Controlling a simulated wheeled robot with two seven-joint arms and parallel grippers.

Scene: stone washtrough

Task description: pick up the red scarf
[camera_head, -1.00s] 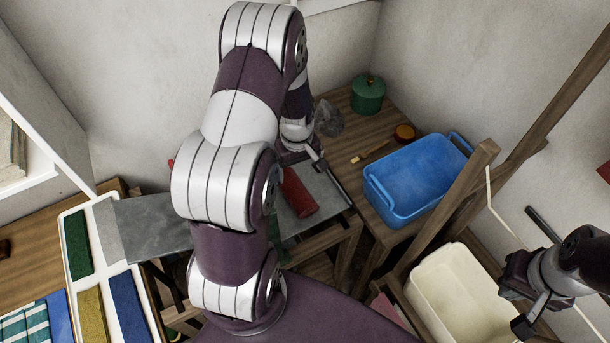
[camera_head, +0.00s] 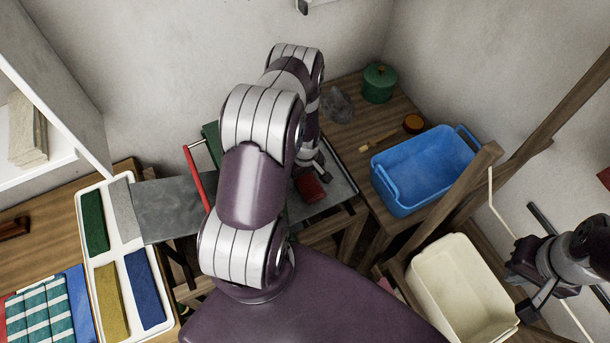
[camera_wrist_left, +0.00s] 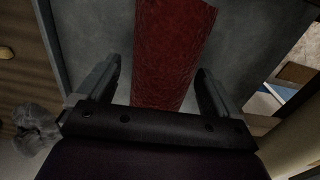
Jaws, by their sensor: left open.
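The red scarf (camera_head: 310,188) lies rolled or folded on the grey stone surface, partly covered by my left arm in the head view. In the left wrist view the scarf (camera_wrist_left: 172,45) runs up the middle, with one finger on each side of it. My left gripper (camera_wrist_left: 158,78) is open around the scarf's near part, with gaps on both sides. In the head view my left gripper (camera_head: 318,170) is mostly hidden behind my arm. My right gripper (camera_head: 522,288) is at the right, empty, its fingers apart.
A blue basin (camera_head: 425,170), green pot (camera_head: 379,83), brush (camera_head: 378,142) and grey crumpled lump (camera_head: 337,106) stand right of the stone. A cream tub (camera_head: 462,290) is lower right. A white tray (camera_head: 108,250) with folded cloths is left. A wooden post (camera_head: 460,185) rises beside the basin.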

